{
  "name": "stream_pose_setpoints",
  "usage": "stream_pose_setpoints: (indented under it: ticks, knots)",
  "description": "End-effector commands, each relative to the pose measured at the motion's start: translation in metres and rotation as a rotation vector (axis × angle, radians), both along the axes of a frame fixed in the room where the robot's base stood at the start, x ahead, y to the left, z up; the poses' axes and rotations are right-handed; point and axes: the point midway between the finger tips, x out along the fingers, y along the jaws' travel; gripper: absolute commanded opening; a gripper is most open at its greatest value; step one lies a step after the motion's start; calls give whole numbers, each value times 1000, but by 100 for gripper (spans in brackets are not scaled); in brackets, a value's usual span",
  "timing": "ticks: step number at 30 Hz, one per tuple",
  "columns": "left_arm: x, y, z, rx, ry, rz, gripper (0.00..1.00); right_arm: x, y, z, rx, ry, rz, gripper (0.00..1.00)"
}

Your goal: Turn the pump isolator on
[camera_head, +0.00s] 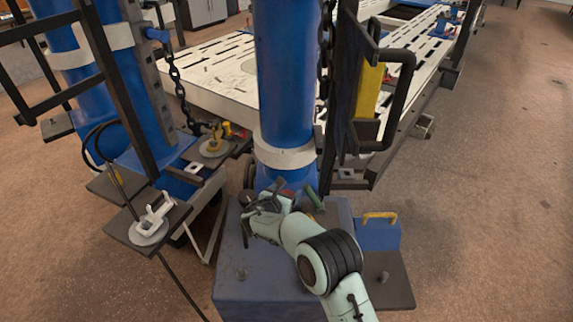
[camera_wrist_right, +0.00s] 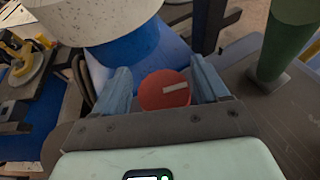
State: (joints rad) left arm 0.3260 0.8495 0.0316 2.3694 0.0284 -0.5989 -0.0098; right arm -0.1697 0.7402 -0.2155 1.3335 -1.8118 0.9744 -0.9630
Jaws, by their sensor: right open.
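A round red knob (camera_wrist_right: 165,92) with a pale bar marker shows in the right wrist view. It appears to be the pump isolator, though no label is readable. The marker lies nearly level in that view, tilted slightly up to the right. My right gripper (camera_wrist_right: 162,82) is open, with one blue-grey finger on each side of the knob. I cannot tell whether either finger touches it. In the head view my right gripper (camera_head: 268,196) is over the back of a blue box (camera_head: 262,268), and the knob is hidden there. My left gripper is not in view.
A green cylinder (camera_head: 314,199) stands close right of my right gripper; it also shows in the wrist view (camera_wrist_right: 292,38). A thick blue column (camera_head: 287,80) rises just behind. A white clamp (camera_head: 153,212) sits on a plate at left. Open floor (camera_head: 490,200) lies at right.

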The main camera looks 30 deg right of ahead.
Motion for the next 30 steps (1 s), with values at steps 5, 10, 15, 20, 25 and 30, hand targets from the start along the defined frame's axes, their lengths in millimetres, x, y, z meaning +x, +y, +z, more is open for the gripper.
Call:
stream_pose_setpoints:
  ticks: [5,10,15,20,25,30]
  knots:
    - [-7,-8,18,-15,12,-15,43,0,0,50,2,-8,-1,74]
    - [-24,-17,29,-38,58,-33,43,0,0,92,1,-7,-1,74]
    - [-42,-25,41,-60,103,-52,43,0,-1,132,0,-6,-2,74]
    - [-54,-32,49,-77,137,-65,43,0,0,160,0,-4,-2,74]
    - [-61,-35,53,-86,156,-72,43,0,-1,174,-1,-2,-2,74]
    - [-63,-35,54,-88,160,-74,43,0,-1,177,-1,-1,-2,74]
